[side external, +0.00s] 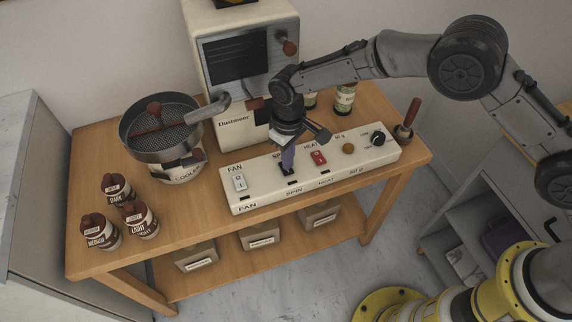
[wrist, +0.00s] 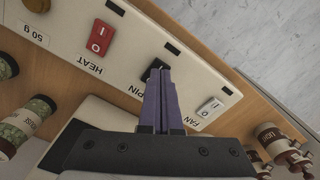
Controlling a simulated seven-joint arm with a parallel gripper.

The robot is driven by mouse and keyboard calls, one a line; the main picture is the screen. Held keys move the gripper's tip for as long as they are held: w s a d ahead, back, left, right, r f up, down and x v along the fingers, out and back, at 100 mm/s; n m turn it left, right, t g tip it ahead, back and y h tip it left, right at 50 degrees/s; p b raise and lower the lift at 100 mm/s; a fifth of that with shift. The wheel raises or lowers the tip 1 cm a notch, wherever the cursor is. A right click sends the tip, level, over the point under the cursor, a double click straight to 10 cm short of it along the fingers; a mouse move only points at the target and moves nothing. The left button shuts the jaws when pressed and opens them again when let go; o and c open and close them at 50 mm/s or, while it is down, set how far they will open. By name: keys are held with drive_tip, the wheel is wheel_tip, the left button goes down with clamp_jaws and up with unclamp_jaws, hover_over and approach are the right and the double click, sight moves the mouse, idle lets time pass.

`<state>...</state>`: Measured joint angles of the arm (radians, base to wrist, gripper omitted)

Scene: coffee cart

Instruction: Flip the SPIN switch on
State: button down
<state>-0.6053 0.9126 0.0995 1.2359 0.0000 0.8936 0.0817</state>
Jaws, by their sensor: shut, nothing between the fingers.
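The white control box (side external: 260,194) lies along the front of the wooden cart. The SPIN switch (side external: 285,169) is black and sits between the white FAN switch (side external: 240,182) and the red HEAT switch (side external: 319,158). In the wrist view the SPIN switch (wrist: 153,68) shows just past my fingertips and is partly covered by them. My gripper (side external: 287,165) points down at this switch with its purple fingers together and empty. The fingertips are at or very near the switch; I cannot tell whether they touch it. The position of the SPIN rocker is hidden.
A black knob (side external: 378,139) and a brown round button (side external: 348,149) are on the box's right part. The roaster (side external: 240,70) stands behind it. The cooler pan (side external: 160,130) and several brown-capped canisters (side external: 140,220) stand left. The floor in front is clear.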

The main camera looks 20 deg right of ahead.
drive_tip(key=shift+f, duration=1.05)
idle(0.9)
drive_tip(key=shift+r, duration=3.6)
drive_tip(key=shift+w, duration=0.1)
